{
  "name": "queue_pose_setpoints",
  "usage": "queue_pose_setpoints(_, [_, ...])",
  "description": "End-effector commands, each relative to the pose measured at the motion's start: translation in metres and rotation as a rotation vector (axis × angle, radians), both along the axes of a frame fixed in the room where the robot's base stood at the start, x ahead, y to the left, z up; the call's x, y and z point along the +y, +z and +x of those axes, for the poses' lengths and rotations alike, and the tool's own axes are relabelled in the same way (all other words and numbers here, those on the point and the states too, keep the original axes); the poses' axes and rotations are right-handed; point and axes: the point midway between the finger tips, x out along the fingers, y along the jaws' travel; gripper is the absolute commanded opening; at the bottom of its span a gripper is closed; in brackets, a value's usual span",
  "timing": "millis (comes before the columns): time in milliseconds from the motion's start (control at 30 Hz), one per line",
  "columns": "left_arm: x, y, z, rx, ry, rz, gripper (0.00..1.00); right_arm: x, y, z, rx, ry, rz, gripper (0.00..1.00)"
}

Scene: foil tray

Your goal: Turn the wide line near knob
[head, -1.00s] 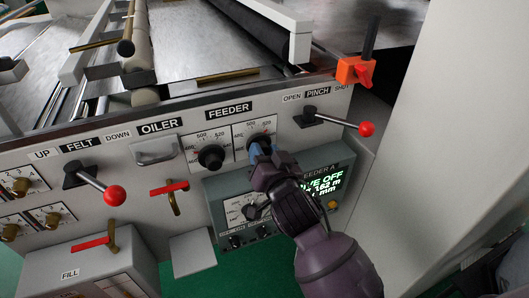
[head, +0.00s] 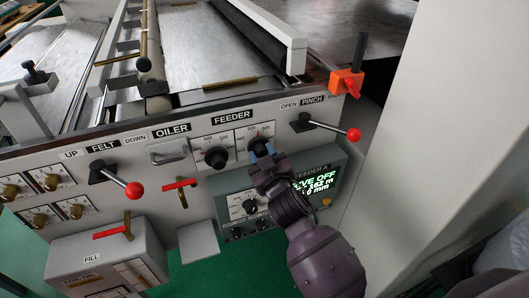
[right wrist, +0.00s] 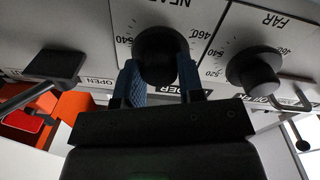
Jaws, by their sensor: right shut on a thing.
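The near knob (right wrist: 160,46) is black and round, on a white dial plate lettered NEAR in the right wrist view. In the head view it is the right one of two FEEDER knobs, partly hidden behind my right gripper (head: 262,151). The blue fingers of this gripper also show in the right wrist view (right wrist: 162,82), one on each side of the knob, shut on it. The far knob (right wrist: 255,70), black, is beside it and free; it also shows in the head view (head: 216,157). My left gripper is not in view.
The pinch lever (head: 325,127) with a red ball is right of the knob. A display box (head: 318,165) is just below, partly behind my right arm. The felt lever (head: 118,182) and a red-handled valve (head: 180,185) are further left.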

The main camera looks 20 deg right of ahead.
Motion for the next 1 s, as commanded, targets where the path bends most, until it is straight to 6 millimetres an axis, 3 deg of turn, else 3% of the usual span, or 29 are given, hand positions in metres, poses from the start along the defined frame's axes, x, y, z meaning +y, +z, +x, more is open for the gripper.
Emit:
queue_pose_setpoints(300, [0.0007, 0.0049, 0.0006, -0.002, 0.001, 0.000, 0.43, 0.0000, 0.0014, 0.0003, -0.006, 0.000, -0.132, 0.12])
queue_pose_setpoints(867, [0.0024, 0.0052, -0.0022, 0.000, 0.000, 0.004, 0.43, 0.0003, 0.0004, 0.0003, -0.007, 0.001, -0.160, 0.12])
queue_pose_setpoints(900, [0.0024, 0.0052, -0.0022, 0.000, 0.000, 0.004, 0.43, 0.0003, 0.0004, 0.0003, -0.007, 0.001, -0.160, 0.40])
queue_pose_setpoints(1000, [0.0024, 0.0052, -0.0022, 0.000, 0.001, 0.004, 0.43, 0.0002, 0.0004, 0.0003, -0.007, 0.001, -0.159, 0.55])
